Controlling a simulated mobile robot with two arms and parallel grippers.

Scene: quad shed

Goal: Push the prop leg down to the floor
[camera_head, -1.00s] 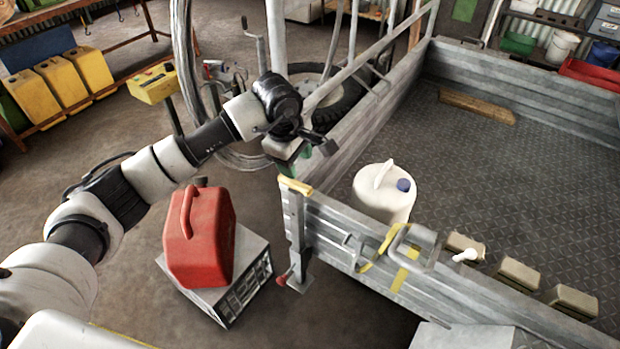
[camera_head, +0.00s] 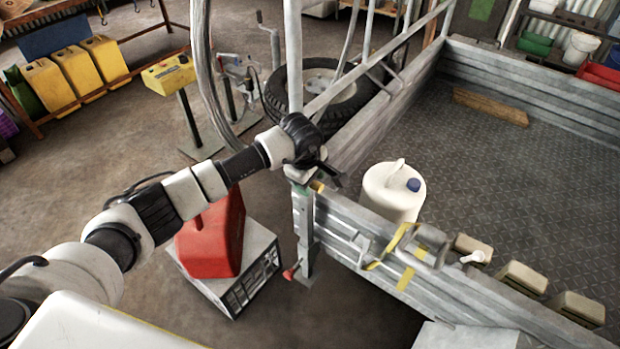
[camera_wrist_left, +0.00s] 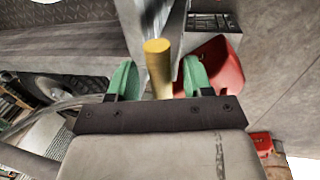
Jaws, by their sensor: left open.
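The prop leg (camera_head: 304,232) is a grey upright post at the trailer's near left corner. It has a yellow top handle (camera_head: 318,186) and a red lever (camera_head: 291,272) low down, just above its foot. My left gripper (camera_head: 301,190) is at the top of the post. In the left wrist view, the green fingers (camera_wrist_left: 157,78) are open, one on each side of the yellow handle (camera_wrist_left: 157,60), with gaps between. The right gripper is not in view.
A red fuel can (camera_head: 212,240) on a grey box (camera_head: 255,268) stands left of the post, under my left arm. The trailer bed (camera_head: 480,150) holds a white container (camera_head: 392,195). A spare wheel (camera_head: 320,88) is behind. A yellow-topped stand (camera_head: 168,75) is farther left.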

